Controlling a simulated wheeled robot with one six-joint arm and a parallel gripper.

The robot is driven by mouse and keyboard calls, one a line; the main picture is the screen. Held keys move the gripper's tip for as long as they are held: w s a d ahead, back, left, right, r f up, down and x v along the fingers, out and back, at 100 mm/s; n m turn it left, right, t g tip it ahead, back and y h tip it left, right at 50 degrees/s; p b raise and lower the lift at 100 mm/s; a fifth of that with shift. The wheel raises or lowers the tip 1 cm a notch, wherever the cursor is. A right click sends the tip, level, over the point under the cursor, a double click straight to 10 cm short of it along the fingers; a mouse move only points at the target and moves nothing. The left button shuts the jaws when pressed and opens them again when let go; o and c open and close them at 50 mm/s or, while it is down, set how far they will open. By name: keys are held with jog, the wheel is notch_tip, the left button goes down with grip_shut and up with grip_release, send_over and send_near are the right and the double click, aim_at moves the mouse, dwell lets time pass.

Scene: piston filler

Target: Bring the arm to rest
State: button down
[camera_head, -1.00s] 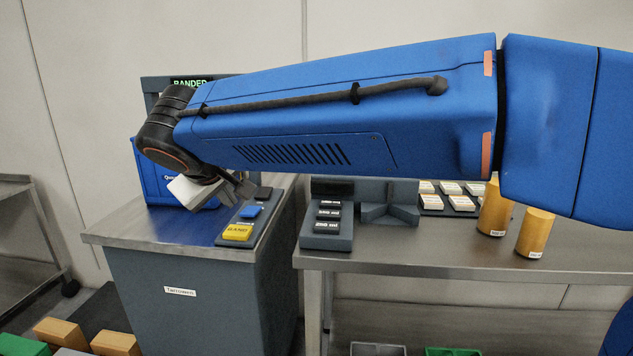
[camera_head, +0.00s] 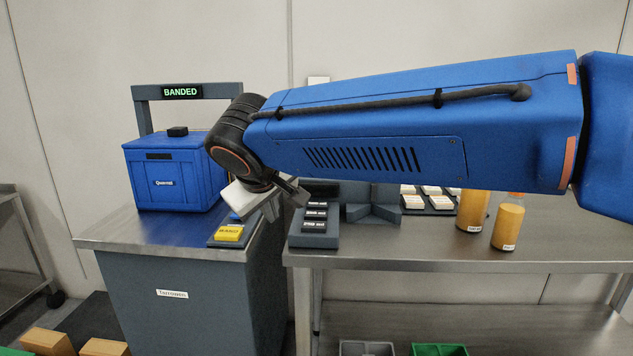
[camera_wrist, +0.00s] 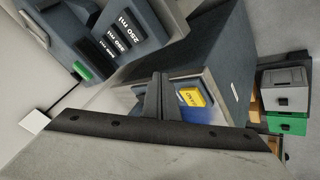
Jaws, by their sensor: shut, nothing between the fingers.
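My gripper (camera_head: 285,200) hangs at the end of my blue arm in the head view, in front of the gap between the grey cabinet and the steel table. Its fingers are shut and hold nothing. In the wrist view the closed dark fingers (camera_wrist: 158,100) stand in front of the yellow BAND button (camera_wrist: 190,96) and its blue neighbour. The yellow button also shows in the head view (camera_head: 229,233), to the left of and below my gripper. My gripper is apart from the buttons; its exact height above them is hard to tell.
A blue crate (camera_head: 170,182) stands on the cabinet under a frame with a lit BANDED sign (camera_head: 180,92). On the steel table are a dark block with volume labels (camera_head: 315,228), orange cylinders (camera_head: 508,226) and a tray of white pieces. Bins sit below.

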jog(key=d+f, duration=0.1)
jog(key=d, duration=0.3)
jog(key=d+f+m, duration=0.1)
jog(key=d, duration=0.4)
jog(key=s+d+m+g, duration=0.1)
jog(key=d, duration=0.4)
jog(key=shift+f+h, duration=0.3)
jog(key=shift+f, duration=0.1)
jog(key=s+d+f+m+g, duration=0.1)
jog(key=s+d+f, duration=0.25)
jog(key=d, duration=0.35)
jog(key=s+d+f+m, duration=0.2)
jog(key=s+d+f, duration=0.15)
jog(key=d, duration=0.25)
jog(key=s+d+f+m+g, duration=0.1)
jog(key=s+d+f, duration=0.1)
jog(key=s+d, duration=0.4)
jog(key=s+d+f+m, duration=0.3)
jog(key=s+d+f, duration=0.2)
jog(key=s+f, duration=0.2)
jog(key=shift+s+d+f, duration=0.25)
jog(key=shift+s, duration=0.25)
jog(key=shift+r, duration=0.1)
dwell(1.9)
